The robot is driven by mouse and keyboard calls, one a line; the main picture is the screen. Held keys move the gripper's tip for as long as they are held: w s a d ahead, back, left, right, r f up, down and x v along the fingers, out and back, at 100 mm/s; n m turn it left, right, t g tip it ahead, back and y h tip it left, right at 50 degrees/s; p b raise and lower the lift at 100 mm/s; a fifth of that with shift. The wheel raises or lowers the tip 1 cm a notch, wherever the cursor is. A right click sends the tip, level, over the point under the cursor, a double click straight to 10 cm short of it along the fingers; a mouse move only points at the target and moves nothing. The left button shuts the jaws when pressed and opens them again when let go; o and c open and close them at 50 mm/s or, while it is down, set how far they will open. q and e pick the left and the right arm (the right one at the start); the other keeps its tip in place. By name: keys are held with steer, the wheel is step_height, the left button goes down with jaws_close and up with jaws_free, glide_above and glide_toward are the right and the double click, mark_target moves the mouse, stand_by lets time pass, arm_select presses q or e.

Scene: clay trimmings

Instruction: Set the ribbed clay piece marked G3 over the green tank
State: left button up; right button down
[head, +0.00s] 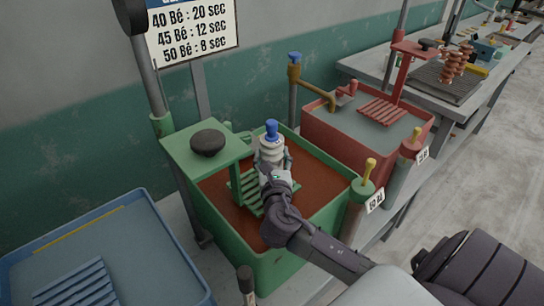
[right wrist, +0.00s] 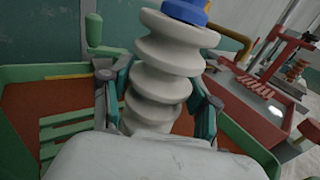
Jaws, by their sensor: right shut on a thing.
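The ribbed clay piece (head: 270,148) is pale, with a blue top. It is upright, a little tilted in the right wrist view (right wrist: 160,75). My right gripper (head: 273,165) is shut on it, one finger on each side. No G3 mark can be read on it. The green tank (head: 318,258) holds a red-brown bath with a green slatted rack (head: 248,190) at its left. The piece is over the tank's inside, near the rack; its lower end is hidden by my gripper and wrist, so its height above the bath cannot be told. My left gripper is not in view.
A green post with an arm and dark knob (head: 208,141) stands over the tank's left side. A blue tank (head: 130,243) is at the left, a red tank (head: 318,122) at the back right. A yellow-handled green post (head: 361,190) stands at the tank's right corner.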

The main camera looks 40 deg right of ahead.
stand_by(0.3)
steer(key=shift+c, duration=1.3)
jaws_free()
steer(key=b+v, duration=0.1)
steer(key=v, duration=1.1)
